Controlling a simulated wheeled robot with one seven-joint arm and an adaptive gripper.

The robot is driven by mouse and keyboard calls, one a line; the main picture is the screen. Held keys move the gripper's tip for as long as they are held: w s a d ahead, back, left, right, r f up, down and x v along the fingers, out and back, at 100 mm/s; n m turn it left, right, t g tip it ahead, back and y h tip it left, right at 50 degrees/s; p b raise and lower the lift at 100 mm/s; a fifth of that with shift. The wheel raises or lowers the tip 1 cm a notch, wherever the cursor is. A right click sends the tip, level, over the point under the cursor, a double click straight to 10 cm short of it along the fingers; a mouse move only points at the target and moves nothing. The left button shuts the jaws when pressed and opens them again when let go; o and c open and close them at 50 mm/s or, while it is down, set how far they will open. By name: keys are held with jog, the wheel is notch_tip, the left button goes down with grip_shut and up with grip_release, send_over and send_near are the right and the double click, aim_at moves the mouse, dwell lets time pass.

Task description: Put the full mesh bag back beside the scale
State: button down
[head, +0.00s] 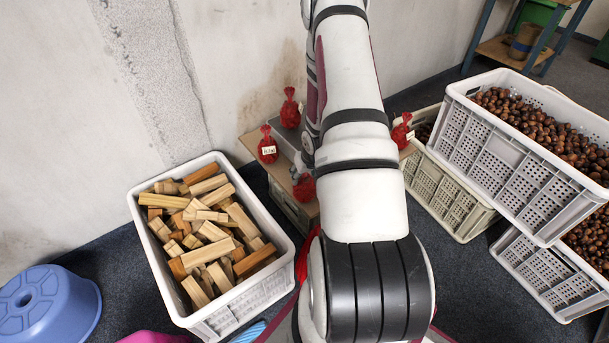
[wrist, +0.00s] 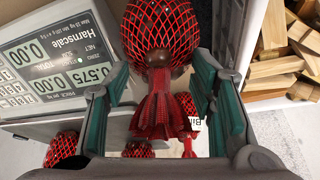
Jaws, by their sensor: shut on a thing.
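My gripper (wrist: 163,112) is shut on the gathered neck of a full red mesh bag (wrist: 160,32) in the wrist view. The bag's round body shows at the top, beyond the jaws. The grey scale (wrist: 60,75) is just left of it, its display lit and reading 0.575 and zeros. I cannot tell whether the held bag touches anything below.
Other red mesh bags stand around the scale: one at the back (head: 289,110), a tagged one at the left (head: 267,146), and one at the right (head: 402,132). A white crate of wood blocks (head: 287,262) is at the left. Chestnut crates (head: 500,150) are at the right.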

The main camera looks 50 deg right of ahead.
jog(key=c, duration=0.7)
grip_release()
jog(key=shift+f, duration=0.1)
